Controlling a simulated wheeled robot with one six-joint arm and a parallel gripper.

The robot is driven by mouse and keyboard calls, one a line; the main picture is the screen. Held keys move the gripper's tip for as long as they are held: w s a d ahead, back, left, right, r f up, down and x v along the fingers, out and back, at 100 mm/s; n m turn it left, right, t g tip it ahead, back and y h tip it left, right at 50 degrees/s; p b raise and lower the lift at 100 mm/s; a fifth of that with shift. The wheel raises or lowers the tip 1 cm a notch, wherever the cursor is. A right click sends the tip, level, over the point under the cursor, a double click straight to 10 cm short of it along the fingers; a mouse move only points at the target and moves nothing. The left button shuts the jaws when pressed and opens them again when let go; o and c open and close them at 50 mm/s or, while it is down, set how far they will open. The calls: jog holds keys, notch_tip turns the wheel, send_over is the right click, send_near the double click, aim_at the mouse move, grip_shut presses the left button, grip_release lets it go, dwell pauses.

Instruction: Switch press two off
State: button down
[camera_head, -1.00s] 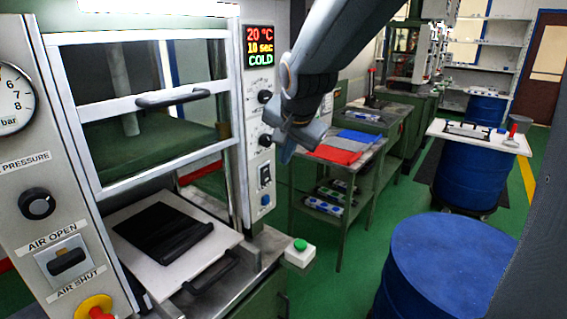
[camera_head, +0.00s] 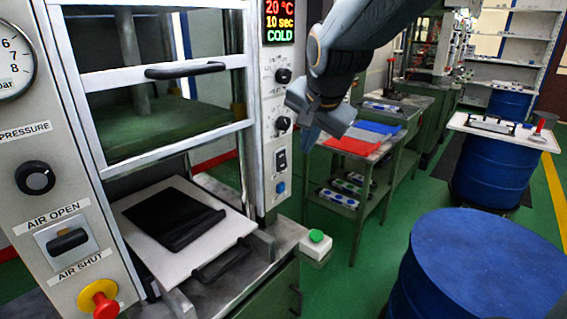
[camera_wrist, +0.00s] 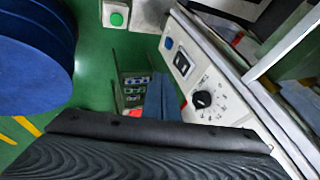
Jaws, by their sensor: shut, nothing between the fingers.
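The press stands at the left in the head view, with a control panel (camera_head: 277,115) on its right post. The panel carries a lit display (camera_head: 280,21) reading 20 °C, 10 sec, COLD, two black knobs, a black rocker switch (camera_head: 281,160) and a blue button (camera_head: 281,187). In the wrist view the rocker switch (camera_wrist: 182,63), blue button (camera_wrist: 168,43) and a black dial (camera_wrist: 203,99) show on the slanted panel. My gripper (camera_head: 309,139) is shut and empty, just right of the panel, apart from the switch. Its fingers show in the wrist view (camera_wrist: 160,100).
Blue drums (camera_head: 470,265) stand at the right. A bench with red and blue sheets (camera_head: 352,146) is behind my gripper. A red-and-yellow stop button (camera_head: 104,302) and air lever (camera_head: 67,240) are at left.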

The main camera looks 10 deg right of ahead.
aim_at(282, 160)
jog(key=shift+a, duration=0.15)
jog(key=w+a+f+p, duration=0.1)
jog(key=w+a+f, duration=0.1)
jog(key=w+f, duration=0.6)
jog(key=shift+w+f+p, duration=0.35)
jog(key=shift+w, duration=0.1)
jog(key=shift+w+a+f+b, duration=0.1)
jog(key=shift+f+b, duration=0.1)
jog(key=shift+b, duration=0.3)
